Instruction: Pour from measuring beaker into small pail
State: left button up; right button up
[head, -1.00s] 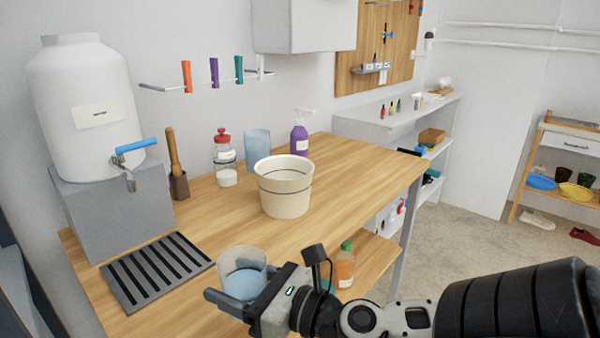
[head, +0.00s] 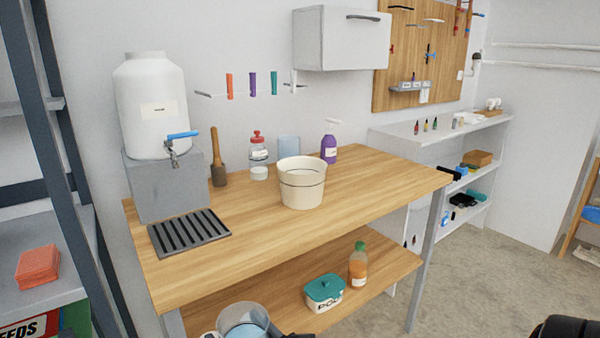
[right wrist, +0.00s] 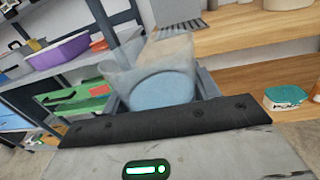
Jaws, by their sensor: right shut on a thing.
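The small pail (head: 302,184) is cream with dark bands and stands upright on the wooden workbench (head: 370,188). The measuring beaker (head: 243,318) is clear with pale blue contents and shows at the bottom edge of the head view, in front of the bench. My right gripper (right wrist: 160,92) is shut on the beaker, which also fills the middle of the right wrist view (right wrist: 160,75). The beaker is well below and nearer than the pail, apart from it. The gripper's fingers are mostly cut off in the head view.
A white water tank (head: 152,105) with a blue tap stands on a grey block at the left, above a slatted drip tray (head: 188,232). A jar (head: 258,160) and purple bottle (head: 328,150) stand behind the pail. The bench front is clear.

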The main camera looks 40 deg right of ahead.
aim_at(302, 178)
jog(key=u, duration=2.95)
jog(key=k, duration=2.05)
jog(key=z, duration=2.6)
